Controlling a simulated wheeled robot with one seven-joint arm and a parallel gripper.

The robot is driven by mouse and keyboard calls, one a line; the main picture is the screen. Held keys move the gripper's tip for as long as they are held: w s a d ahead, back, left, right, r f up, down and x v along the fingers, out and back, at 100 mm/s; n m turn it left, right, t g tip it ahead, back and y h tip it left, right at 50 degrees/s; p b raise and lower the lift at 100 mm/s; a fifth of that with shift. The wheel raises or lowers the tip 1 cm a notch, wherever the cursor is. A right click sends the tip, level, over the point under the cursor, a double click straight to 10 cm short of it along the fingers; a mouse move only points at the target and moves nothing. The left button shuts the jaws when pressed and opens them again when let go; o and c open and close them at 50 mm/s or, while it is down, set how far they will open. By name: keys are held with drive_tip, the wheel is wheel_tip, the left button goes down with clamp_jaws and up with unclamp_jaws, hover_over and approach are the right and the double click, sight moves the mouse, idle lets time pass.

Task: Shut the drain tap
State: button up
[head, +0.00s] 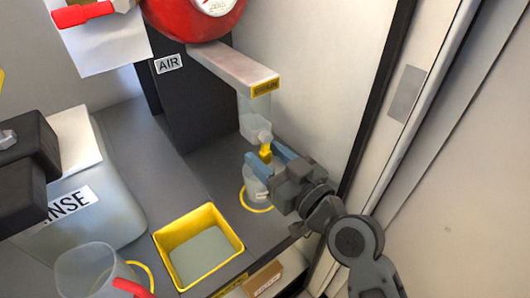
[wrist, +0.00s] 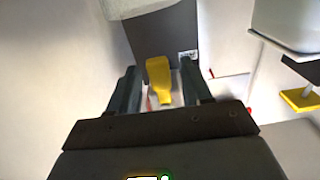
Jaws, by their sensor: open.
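The drain tap's yellow lever (head: 265,153) hangs below a clear bowl (head: 254,118) with a pale fitting (head: 259,132) at its bottom. In the wrist view the yellow lever (wrist: 159,82) stands between my two fingers, with a gap on each side. My gripper (head: 270,159) comes from the lower right, its blue fingers open around the lever. In the wrist view my gripper (wrist: 160,85) is open, and no finger clearly touches the lever. The lever's lower end is partly hidden by my fingers in the head view.
A clear cup (head: 253,182) with a yellow ring stands under the tap, close to my gripper. A yellow tray (head: 199,247) is to the left. A wall and door frame (head: 385,90) are on the right.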

drive_tip(key=shift+w+a, duration=0.35)
drive_tip(key=shift+w, duration=0.05)
clamp_jaws()
